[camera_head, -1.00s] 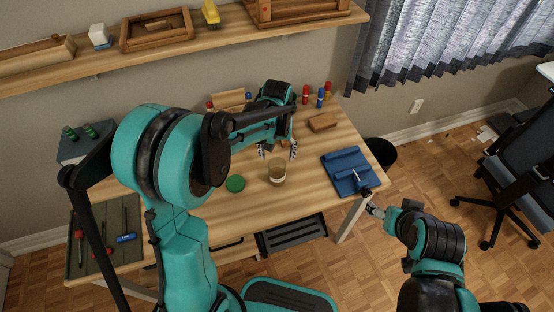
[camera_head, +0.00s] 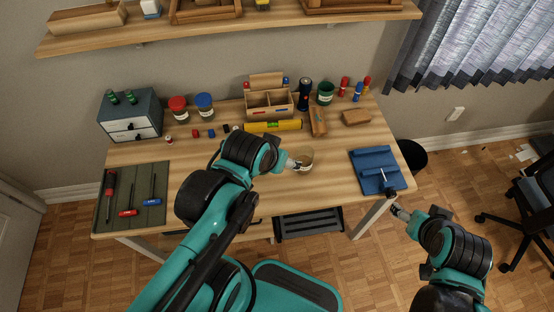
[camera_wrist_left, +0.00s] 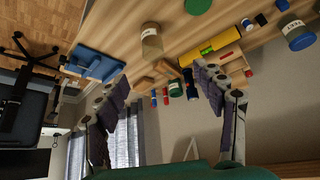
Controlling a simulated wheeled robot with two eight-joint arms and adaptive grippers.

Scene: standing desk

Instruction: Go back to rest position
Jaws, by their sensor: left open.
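My left gripper (camera_head: 292,164) is over the middle of the desk, just left of a clear jar (camera_head: 305,159) in the head view. In the left wrist view my left gripper (camera_wrist_left: 160,95) has its two fingers wide apart with nothing between them. The jar (camera_wrist_left: 151,40) stands beyond the fingertips there, apart from them. My right gripper (camera_head: 400,212) is off the desk's front right edge, below the blue tray; its fingers are too small to tell open from shut.
The desk (camera_head: 285,200) holds a tool mat (camera_head: 150,216) at left, a drawer box (camera_head: 130,118), a wooden caddy (camera_head: 268,103), a yellow level (camera_head: 272,126) and a blue tray (camera_head: 366,160). A shelf (camera_head: 240,28) runs above. A green lid (camera_wrist_left: 198,5) lies near the jar. The front middle is clear.

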